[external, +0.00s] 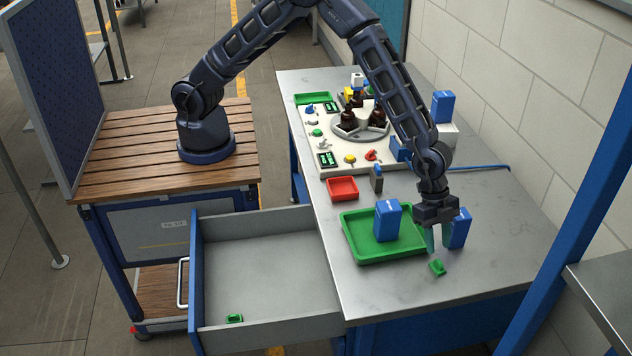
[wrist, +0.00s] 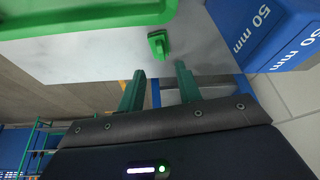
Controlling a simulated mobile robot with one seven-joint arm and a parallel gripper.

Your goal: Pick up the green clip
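A small green clip (external: 437,267) lies on the grey table, near its front edge and right of the green tray. In the wrist view the clip (wrist: 158,45) lies beyond my fingertips, roughly centred between them, not touching either. My gripper (external: 437,242) points down just behind the clip in the external view. Its two green fingers stand apart and empty, as the wrist view also shows (wrist: 158,75). Another small green piece (external: 234,318) lies in the open drawer; it may be a similar clip.
A blue box (external: 460,228) stands close to the right of my gripper, and its "50 mm" print shows in the wrist view (wrist: 265,30). A green tray (external: 350,240) holding another blue box (external: 386,222) is at the left. The drawer (external: 265,280) stands open.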

